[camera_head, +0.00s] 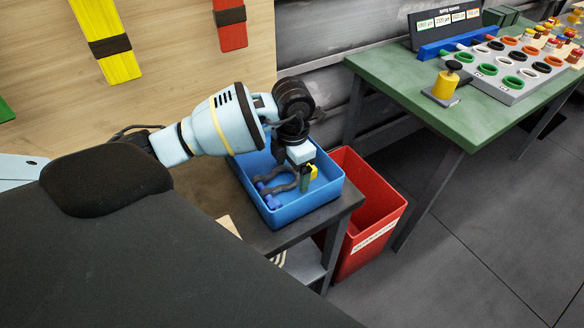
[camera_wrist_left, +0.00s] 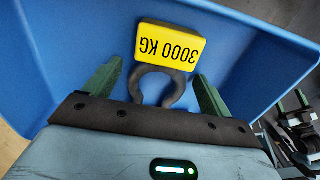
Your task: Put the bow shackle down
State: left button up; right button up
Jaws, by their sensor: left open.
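A dark grey bow shackle (camera_head: 281,182) with blue pin ends lies in the blue bin (camera_head: 333,187). My left gripper (camera_head: 304,187) reaches down into the bin from above, at the right end of the shackle. In the left wrist view the green fingers (camera_wrist_left: 155,88) are apart, with a dark curved piece (camera_wrist_left: 152,74) between them and a gap on each side. A yellow block (camera_wrist_left: 168,45) marked 3000 KG sits just beyond that piece. The block also shows in the head view (camera_head: 313,171) beside the gripper. I cannot tell whether the curved piece belongs to the shackle. My right gripper is out of view.
The blue bin stands on a dark bench (camera_head: 262,237). A red bin (camera_head: 377,205) stands on the floor to the right. A green table (camera_head: 400,80) at upper right holds a tray of coloured rings (camera_head: 515,68) and a yellow piece (camera_head: 445,85). The bin walls are close around the gripper.

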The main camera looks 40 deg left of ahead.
pick_arm(q)
notch_tip(320, 180, up, 12)
jog(key=shift+r, duration=0.15)
dwell(0.3)
jog(key=shift+d, duration=0.1)
